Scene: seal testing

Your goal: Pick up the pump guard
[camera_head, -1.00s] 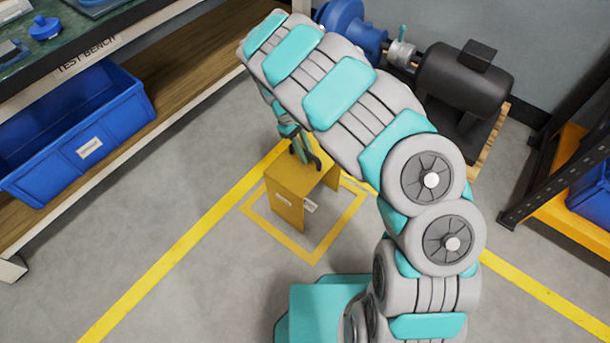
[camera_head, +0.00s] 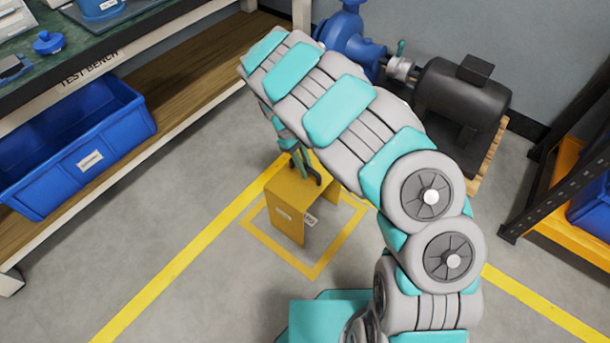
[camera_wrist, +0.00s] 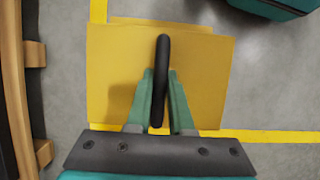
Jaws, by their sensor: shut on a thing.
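The pump guard is a yellow bent-sheet cover (camera_head: 286,202) with a flat top, side panels and small white labels. It stands upright within a yellow square marked on the floor. Its black handle (camera_wrist: 162,75) rises from the top. My gripper (camera_head: 302,162) is above the guard with its green fingers on either side of the handle. In the wrist view my gripper (camera_wrist: 161,98) is shut on this handle, near the middle of the top (camera_wrist: 112,75). I cannot tell whether the guard's lower edges touch the floor.
A blue pump (camera_head: 347,42) and dark motor (camera_head: 462,88) stand behind on a wooden base. The test bench (camera_head: 92,78) with a blue bin (camera_head: 75,150) is at left. A black and orange rack (camera_head: 560,200) is at right. Floor in front of the guard is clear.

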